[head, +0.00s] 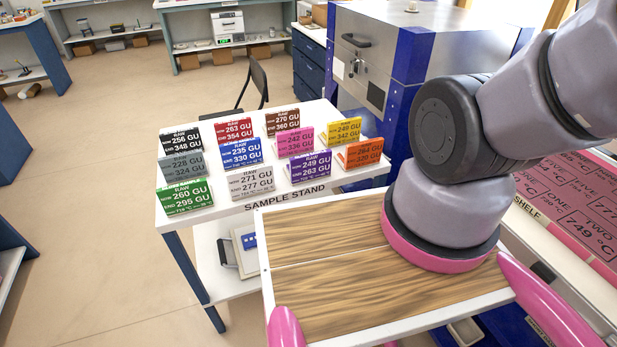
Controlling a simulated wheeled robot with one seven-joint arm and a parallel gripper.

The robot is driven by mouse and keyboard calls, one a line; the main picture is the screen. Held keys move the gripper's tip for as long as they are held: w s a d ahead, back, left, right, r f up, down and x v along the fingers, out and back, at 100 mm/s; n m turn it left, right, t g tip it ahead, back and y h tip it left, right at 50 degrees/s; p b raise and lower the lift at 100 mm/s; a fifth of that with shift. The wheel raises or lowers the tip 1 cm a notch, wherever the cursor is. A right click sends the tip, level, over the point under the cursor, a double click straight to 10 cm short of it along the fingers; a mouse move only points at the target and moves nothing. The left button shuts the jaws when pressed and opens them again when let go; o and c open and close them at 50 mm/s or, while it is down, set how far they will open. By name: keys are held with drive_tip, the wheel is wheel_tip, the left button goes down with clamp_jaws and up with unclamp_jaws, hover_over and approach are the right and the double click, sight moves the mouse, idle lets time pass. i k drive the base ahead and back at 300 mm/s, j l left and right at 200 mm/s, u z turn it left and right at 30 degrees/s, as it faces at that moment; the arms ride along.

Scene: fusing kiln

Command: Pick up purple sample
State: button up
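The purple sample (311,166) stands as a small tilted card on the white sample stand (178,225), in the front row. My gripper is not in view; only links of my arm show at the right, rising out of the picture.
More colored samples fill the stand in rows, among them blue (240,152) and green (184,198). A blue and steel kiln (400,60) stands close behind the stand. A chair (258,80) is behind it. Open floor (95,190) lies to the left.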

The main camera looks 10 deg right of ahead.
sight(308, 167)
drive_tip(key=k+l+u, duration=0.1)
drive_tip(key=u, duration=0.3)
drive_tip(key=k+l+u, duration=0.15)
drive_tip(key=u, duration=0.25)
drive_tip(key=l, duration=0.1)
